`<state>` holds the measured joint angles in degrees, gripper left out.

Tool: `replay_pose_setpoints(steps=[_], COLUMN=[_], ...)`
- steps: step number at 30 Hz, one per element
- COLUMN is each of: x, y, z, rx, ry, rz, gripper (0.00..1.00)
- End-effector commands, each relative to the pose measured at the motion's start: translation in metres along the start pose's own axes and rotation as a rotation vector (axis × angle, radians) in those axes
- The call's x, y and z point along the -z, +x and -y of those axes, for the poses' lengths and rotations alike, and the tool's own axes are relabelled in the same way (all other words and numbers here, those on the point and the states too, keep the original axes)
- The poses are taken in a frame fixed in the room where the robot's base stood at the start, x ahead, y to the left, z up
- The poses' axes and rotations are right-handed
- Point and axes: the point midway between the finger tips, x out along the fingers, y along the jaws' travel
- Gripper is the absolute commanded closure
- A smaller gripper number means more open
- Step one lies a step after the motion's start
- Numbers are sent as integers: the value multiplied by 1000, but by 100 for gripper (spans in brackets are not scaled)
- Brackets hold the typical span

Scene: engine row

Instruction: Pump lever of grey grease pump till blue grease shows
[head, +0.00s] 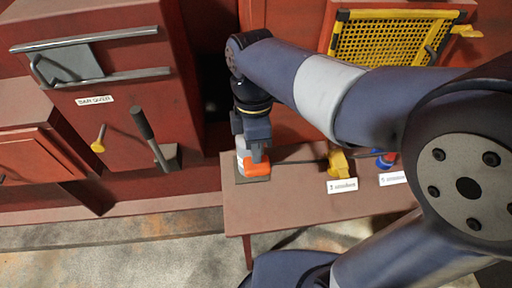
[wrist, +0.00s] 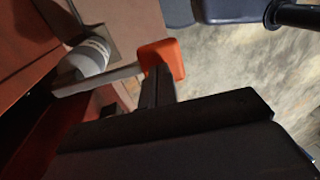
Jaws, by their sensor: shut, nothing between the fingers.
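The grey grease pump (head: 241,158) stands on a dark plate at the left end of the red-brown bench, partly hidden by my gripper. The wrist view shows its grey body (wrist: 91,55) and a pale lever arm (wrist: 98,79) ending in an orange pad (wrist: 163,57). The orange pad also shows in the head view (head: 257,169). My gripper (head: 258,157) is shut and empty, pointing down over the pad. In the wrist view its fingers (wrist: 158,82) are at the pad's edge and appear to touch it. I see no blue grease.
A yellow pump (head: 340,163) and a partly hidden blue and red one (head: 385,160) stand to the right on the bench (head: 285,205), with white labels in front. A red cabinet (head: 110,110) with levers stands left. A yellow mesh guard (head: 385,40) is behind my arm.

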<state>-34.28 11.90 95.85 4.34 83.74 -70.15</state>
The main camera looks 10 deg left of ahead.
Motion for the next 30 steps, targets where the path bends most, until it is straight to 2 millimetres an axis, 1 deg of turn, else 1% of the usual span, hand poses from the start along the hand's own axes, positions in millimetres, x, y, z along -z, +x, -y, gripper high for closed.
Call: replay_pose_setpoints(steps=[2, 5, 16, 24, 30], x=[0, 0, 0, 0, 0], y=[1, 8, 46, 71, 82], z=[0, 1, 6, 6, 4], rx=[-4, -27, -228, -372, -451], ry=[0, -1, -3, -1, -2], rz=[0, 1, 1, 1, 2], gripper=[100, 100, 100, 100, 100])
